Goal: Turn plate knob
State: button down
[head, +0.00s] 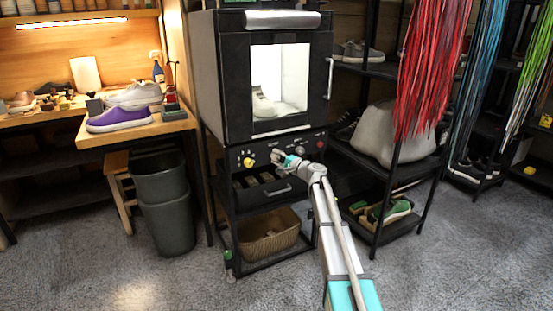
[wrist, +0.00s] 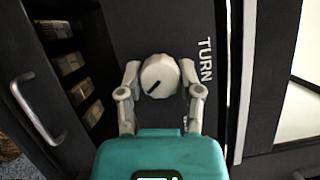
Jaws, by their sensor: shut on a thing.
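The plate knob (wrist: 160,76) is a round white dial with a dark pointer mark in the wrist view, beside the printed word TURN. My gripper (wrist: 161,88) has one finger on each side of the knob and is shut on it. In the head view my gripper (head: 278,157) reaches the control panel below the cabinet oven (head: 225,75) and mostly covers the knob. The oven has a lit window with a light shoe inside, and its door is shut.
A yellow knob (head: 248,162) is left of my gripper on the panel, and a red knob (head: 320,144) is right. A drawer handle (wrist: 35,108) is close by. A wicker basket (head: 268,236) sits below. A bin (head: 163,200) stands left, a shoe rack (head: 378,70) right.

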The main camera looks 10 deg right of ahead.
jog(key=shift+c, duration=1.3)
grip_release()
